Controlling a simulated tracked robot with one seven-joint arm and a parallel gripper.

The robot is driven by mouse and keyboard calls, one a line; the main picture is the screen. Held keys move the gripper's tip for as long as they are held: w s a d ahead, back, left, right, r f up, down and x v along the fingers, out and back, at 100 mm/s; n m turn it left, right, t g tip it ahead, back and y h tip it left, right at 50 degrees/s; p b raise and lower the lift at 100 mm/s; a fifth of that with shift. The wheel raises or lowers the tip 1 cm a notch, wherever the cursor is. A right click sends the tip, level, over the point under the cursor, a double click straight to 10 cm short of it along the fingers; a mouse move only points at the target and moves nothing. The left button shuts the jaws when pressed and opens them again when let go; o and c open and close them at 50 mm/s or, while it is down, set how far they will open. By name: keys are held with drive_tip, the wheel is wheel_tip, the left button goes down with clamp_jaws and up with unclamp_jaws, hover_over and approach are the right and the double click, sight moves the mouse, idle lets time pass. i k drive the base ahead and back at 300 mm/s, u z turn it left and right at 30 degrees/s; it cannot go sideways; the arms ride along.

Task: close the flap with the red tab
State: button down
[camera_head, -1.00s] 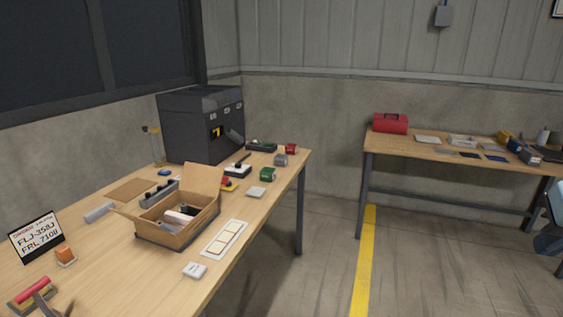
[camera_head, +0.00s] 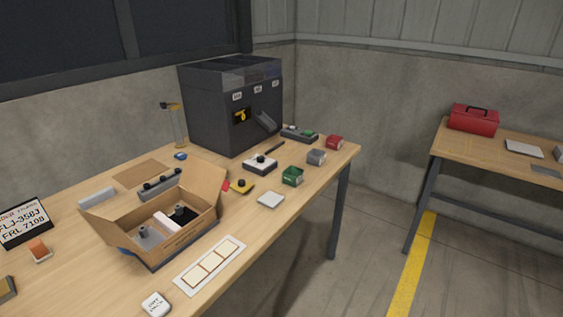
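An open cardboard box (camera_head: 182,242) stands on the near wooden table. One flap (camera_head: 208,190) rises at its right end, and another flap (camera_head: 112,228) leans outward at its left. A small red patch (camera_head: 225,185) shows just beyond the raised flap, beside a yellow piece (camera_head: 241,187). I cannot tell whether the red patch is a tab on the flap or a separate thing. Inside the box lie a pale pink block (camera_head: 166,222) and grey and dark parts. My gripper is not in view.
A dark machine (camera_head: 232,105) stands at the table's back. A white strip card (camera_head: 210,265), a white block (camera_head: 156,304), a pale square (camera_head: 271,200) and a green part (camera_head: 292,176) lie around the box. Clear floor separates this table from another with a red toolbox (camera_head: 473,119).

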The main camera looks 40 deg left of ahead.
sight(205, 178)
drive_tip(key=u, duration=0.25)
drive_tip(key=i, duration=1.05)
drive_tip(key=u, duration=1.15)
drive_tip(key=i, duration=0.8)
drive_tip(key=u, duration=0.55)
drive_tip(key=k, duration=0.75)
drive_tip(key=u, duration=0.2)
drive_tip(key=i, duration=0.8)
drive_tip(key=z, duration=0.05)
